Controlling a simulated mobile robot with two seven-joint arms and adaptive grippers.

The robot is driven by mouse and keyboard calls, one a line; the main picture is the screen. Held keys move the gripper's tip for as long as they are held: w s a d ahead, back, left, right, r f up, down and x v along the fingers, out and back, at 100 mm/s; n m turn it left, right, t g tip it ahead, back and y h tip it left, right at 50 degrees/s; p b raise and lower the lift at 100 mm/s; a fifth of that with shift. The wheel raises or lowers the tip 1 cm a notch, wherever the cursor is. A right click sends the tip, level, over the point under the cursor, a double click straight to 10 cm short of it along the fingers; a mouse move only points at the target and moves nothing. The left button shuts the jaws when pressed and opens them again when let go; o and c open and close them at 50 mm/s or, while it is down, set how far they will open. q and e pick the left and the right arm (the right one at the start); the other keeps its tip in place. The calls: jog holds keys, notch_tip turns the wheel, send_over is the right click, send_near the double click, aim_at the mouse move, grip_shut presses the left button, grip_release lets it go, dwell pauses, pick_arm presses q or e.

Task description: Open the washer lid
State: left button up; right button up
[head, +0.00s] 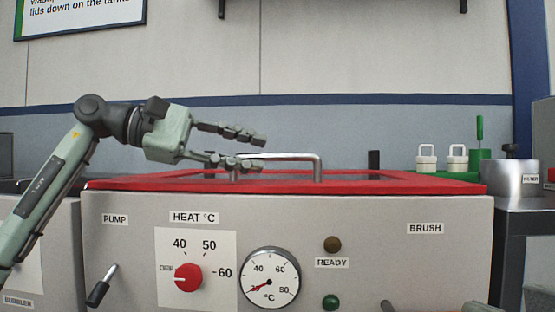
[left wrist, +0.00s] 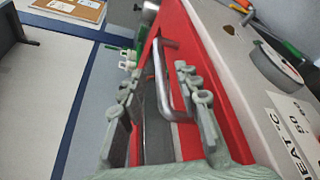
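The washer lid (head: 420,187) has a red rim and lies flat and shut on top of the grey washer in the head view. A bent metal handle (head: 318,168) stands up from the lid. In the left wrist view the red lid (left wrist: 222,95) and the handle (left wrist: 163,90) show close up. My left gripper (head: 264,152) is open at the handle's left end, one finger above the other. In the left wrist view the handle shows between the spread fingers (left wrist: 158,78). Whether a finger touches it I cannot tell. My right gripper is not in view.
The washer front carries a red heat knob (head: 188,277), a dial gauge (head: 270,276) and a pump lever (head: 102,286). A green tray (head: 450,177) with white weight-like parts stands behind the lid at right. A metal pot (head: 516,180) stands farther right.

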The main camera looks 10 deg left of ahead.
aim_at(265, 155)
pick_arm(q)
jog(key=x, duration=0.5)
jog(key=shift+d, duration=0.1)
jog(key=shift+w, duration=0.1)
grip_shut()
